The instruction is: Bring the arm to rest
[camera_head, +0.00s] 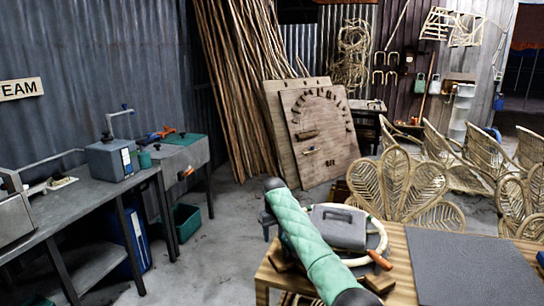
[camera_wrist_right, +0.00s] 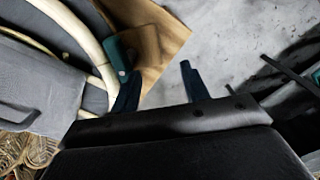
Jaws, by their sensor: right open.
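My right gripper (camera_head: 267,222) is at the near table's left edge, below the end of a green quilted sleeve that seems to be my right arm's. In the right wrist view the right gripper (camera_wrist_right: 160,72) has its two dark fingers apart, with only bare floor and a table corner showing between them. It holds nothing. A pale rattan ring (camera_head: 384,240) lies on the table around a grey block with a handle (camera_head: 338,226). The ring also shows in the wrist view (camera_wrist_right: 84,32), left of the fingers. My left gripper is not in view.
The wooden table (camera_head: 400,262) carries a dark grey mat (camera_head: 475,268) and a wooden-handled tool (camera_head: 380,259). Rattan chair frames (camera_head: 400,185) stand behind it. A metal workbench (camera_head: 85,205) is at the left. Grey floor (camera_head: 215,250) between bench and table is clear.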

